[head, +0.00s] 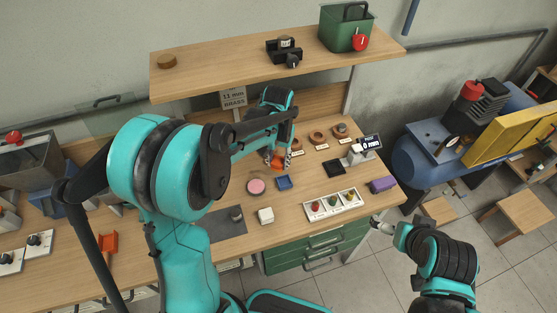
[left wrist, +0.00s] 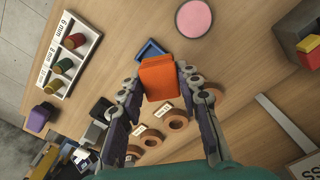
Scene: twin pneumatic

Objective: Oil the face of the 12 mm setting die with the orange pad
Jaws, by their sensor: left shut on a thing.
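The orange pad (head: 277,161) is a small block above the back middle of the bench. My left gripper (left wrist: 158,90) is shut on it, with a finger on each side in the left wrist view, where the pad (left wrist: 160,78) shows clearly. Brown ring stands (head: 317,137) with small labels stand in a row just right of the pad; they also show below it in the left wrist view (left wrist: 178,119). The far-right stand holds a greyish piece. I cannot tell which piece is the 12 mm setting die. My right gripper (head: 382,226) is off the bench's right front edge.
A gauge reading 0 mm (head: 368,143) and purple block (head: 382,185) are right. A shelf (head: 220,76) overhangs the back. The left elbow hides some bench.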

